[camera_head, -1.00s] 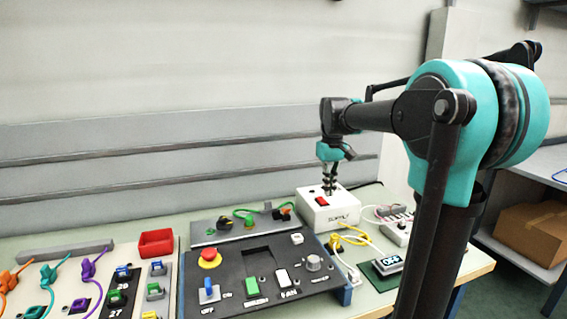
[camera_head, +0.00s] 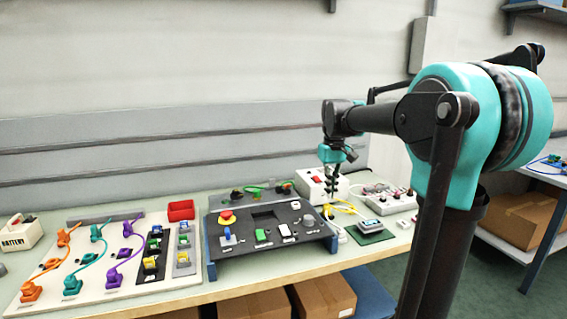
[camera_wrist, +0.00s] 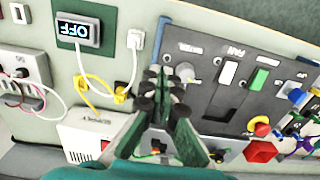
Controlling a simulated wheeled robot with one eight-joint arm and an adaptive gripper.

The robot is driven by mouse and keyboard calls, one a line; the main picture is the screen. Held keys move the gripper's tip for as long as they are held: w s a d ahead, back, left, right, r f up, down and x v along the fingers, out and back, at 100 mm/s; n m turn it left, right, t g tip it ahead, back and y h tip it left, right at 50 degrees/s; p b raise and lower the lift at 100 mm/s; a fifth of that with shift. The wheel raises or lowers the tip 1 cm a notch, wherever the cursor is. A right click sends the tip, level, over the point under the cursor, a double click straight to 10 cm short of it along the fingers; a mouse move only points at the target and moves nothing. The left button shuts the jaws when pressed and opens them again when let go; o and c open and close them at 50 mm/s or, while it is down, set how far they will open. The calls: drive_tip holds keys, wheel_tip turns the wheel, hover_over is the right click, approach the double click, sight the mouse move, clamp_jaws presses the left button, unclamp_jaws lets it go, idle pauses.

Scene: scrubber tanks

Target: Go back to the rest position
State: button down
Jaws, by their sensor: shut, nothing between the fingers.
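My gripper (camera_head: 331,186) hangs from my arm in front of the white supply box and points down, above the back right of the black control panel (camera_head: 292,254). In the wrist view my gripper's fingers (camera_wrist: 166,90) are together with nothing between them, above the bench. It appears clear of the panel and the box, though the exact height is hard to tell. The white supply box (camera_head: 312,181) with a red switch stands behind my gripper; it also shows in the wrist view (camera_wrist: 84,140).
A display reading OFF (camera_wrist: 77,30) and yellow cables (camera_wrist: 92,84) lie near the panel. A white board with coloured cables (camera_head: 150,276) and a red bin (camera_head: 181,210) are at left. A battery box (camera_head: 22,232) stands far left. Cardboard boxes (camera_head: 322,294) sit below the bench.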

drive_tip(key=s+d+f+m+t, duration=0.1)
drive_tip(key=s+d+f+t, duration=0.1)
drive_tip(key=s+f, duration=0.9)
drive_tip(key=s+d+f+m+t, duration=0.2)
drive_tip(key=s+f, duration=0.9)
drive_tip(key=f, duration=0.1)
drive_tip(key=shift+s+f+m, duration=0.15)
drive_tip(key=shift+s+m, duration=0.15)
